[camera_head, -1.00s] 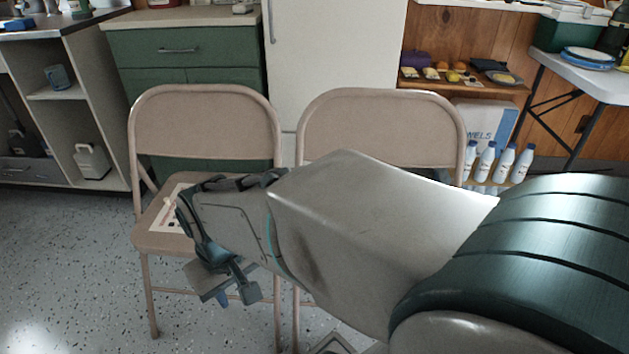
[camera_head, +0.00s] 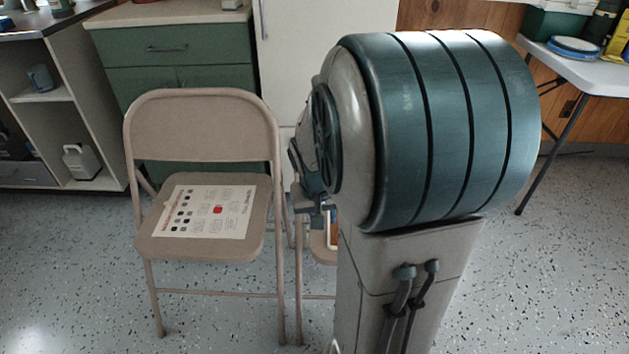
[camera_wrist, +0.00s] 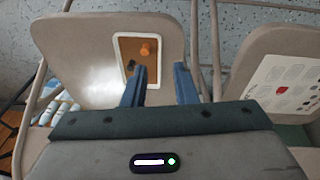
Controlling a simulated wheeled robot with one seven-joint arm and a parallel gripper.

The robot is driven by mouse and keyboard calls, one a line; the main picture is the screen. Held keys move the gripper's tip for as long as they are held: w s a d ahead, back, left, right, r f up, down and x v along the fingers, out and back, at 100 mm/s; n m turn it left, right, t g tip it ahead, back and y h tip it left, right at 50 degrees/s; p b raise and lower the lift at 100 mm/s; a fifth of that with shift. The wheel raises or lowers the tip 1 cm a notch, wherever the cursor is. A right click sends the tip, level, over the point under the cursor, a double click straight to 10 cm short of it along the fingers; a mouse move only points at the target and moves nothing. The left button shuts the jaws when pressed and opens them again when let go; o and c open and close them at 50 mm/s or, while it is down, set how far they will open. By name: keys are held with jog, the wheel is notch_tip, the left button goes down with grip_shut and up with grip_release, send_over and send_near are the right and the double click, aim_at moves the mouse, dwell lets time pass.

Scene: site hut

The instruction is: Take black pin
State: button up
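A small black piece, likely the black pin (camera_wrist: 131,65), lies in a white-rimmed tray with an orange-brown floor (camera_wrist: 121,45) on a beige chair seat in the wrist view. An orange piece (camera_wrist: 148,48) stands in the same tray. My gripper (camera_wrist: 159,75) is open and empty, with its two blue fingers apart, pointing toward the tray's near side. In the head view my gripper (camera_head: 315,206) is partly hidden behind my arm, over the right chair. Only a sliver of the tray (camera_head: 332,238) shows there, and the black piece is hidden.
A left folding chair (camera_head: 200,125) holds a printed sheet (camera_head: 205,211); the sheet also shows in the wrist view (camera_wrist: 285,85). My arm hides most of the right chair. A green cabinet (camera_head: 170,75) stands behind, and a white table (camera_head: 590,75) stands at right. Floor in front is clear.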

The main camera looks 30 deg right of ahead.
jog(key=w+d+m+p, duration=0.2)
jog(key=d+m+p, duration=0.1)
jog(key=d, duration=0.7)
jog(key=shift+t, duration=0.5)
jog(key=b+x, duration=0.9)
jog(key=x, duration=0.5)
jog(key=shift+a, duration=0.1)
grip_shut()
